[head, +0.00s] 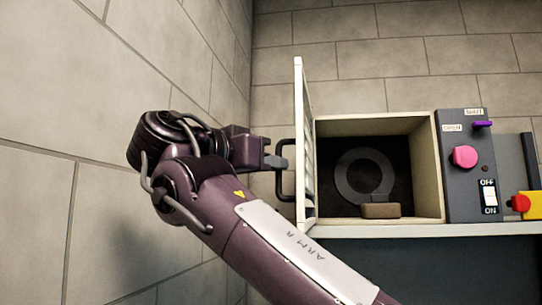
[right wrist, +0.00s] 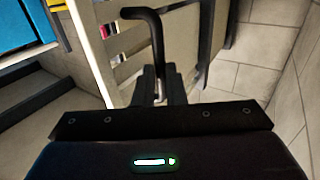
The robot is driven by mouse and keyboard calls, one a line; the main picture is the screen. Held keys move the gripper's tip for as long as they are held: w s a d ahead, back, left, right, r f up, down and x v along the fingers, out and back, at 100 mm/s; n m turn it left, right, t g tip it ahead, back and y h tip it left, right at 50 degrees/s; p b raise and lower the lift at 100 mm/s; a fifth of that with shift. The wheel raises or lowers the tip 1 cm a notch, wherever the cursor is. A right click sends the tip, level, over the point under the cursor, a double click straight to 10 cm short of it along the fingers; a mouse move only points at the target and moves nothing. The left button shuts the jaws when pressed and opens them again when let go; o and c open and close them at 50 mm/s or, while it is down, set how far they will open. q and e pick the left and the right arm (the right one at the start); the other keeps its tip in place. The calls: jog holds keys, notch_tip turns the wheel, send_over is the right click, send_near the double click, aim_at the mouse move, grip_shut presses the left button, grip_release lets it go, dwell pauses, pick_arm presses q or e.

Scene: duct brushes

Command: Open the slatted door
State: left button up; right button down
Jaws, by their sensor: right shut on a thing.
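The slatted door (head: 302,150) stands swung out from the left side of the cream box (head: 441,170), seen nearly edge-on in the head view. Its dark bar handle (head: 284,190) is on the face turned left. My right gripper (head: 279,161) is at the handle, to the left of the door, and is shut on it. In the right wrist view the fingers (right wrist: 159,86) close around the black handle (right wrist: 156,38), beside the pale slatted door (right wrist: 118,52). My left gripper is out of view.
The box is open, with a grey ring (head: 346,176) and a tan block (head: 380,211) inside. To its right is a control panel (head: 462,195) with a pink knob and switch. A tiled wall (head: 60,110) is close on the left.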

jog(key=shift+w+d+r, duration=0.1)
jog(key=shift+d+r, duration=0.15)
jog(key=shift+d, duration=0.1)
